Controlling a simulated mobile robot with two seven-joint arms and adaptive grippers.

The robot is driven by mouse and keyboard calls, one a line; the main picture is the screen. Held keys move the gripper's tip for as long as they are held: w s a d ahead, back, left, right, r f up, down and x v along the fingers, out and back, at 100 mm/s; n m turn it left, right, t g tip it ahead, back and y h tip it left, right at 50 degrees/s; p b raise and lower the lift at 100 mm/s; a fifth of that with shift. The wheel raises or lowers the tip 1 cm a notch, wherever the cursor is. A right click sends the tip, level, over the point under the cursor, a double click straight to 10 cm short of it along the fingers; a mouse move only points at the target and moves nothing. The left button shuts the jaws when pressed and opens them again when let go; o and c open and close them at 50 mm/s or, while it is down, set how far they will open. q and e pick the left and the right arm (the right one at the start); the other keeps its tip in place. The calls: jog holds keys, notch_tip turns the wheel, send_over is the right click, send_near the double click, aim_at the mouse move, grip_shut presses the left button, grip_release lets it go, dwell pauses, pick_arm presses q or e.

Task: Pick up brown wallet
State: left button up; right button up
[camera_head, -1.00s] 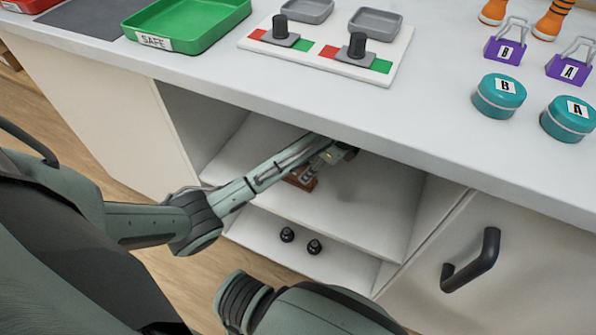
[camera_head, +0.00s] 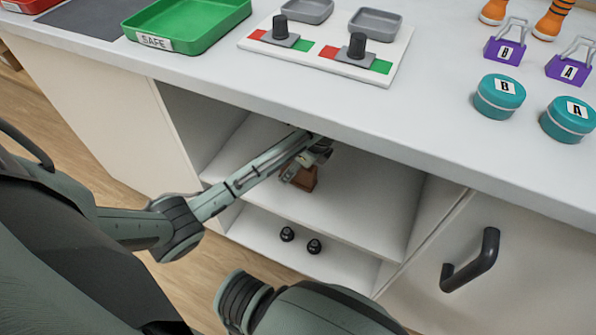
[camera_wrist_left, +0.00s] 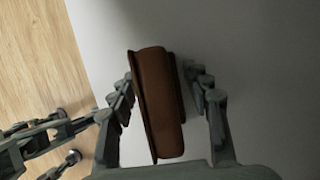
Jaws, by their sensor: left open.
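The brown wallet (camera_head: 303,180) is on the upper shelf inside the open cabinet, partly hidden by my left gripper (camera_head: 294,174) in the head view. In the left wrist view the wallet (camera_wrist_left: 160,102) is seen along its narrow side, between the two fingers of my left gripper (camera_wrist_left: 162,95). The gripper is open, one finger on each side of the wallet. A small gap shows at the right finger; the left finger is very close to the wallet, and I cannot tell whether it touches. My right gripper is not in view.
The countertop (camera_head: 300,105) overhangs the shelf (camera_head: 360,215). Two small black objects (camera_head: 300,240) are on the lower shelf. A black handle (camera_head: 471,260) projects from the cabinet front at right. Above are a green tray (camera_head: 190,45) and a white panel with two knobs (camera_head: 330,48).

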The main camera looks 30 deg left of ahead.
pick_arm(q)
jog(key=shift+f, duration=0.25)
dwell(0.3)
jog(key=c, duration=1)
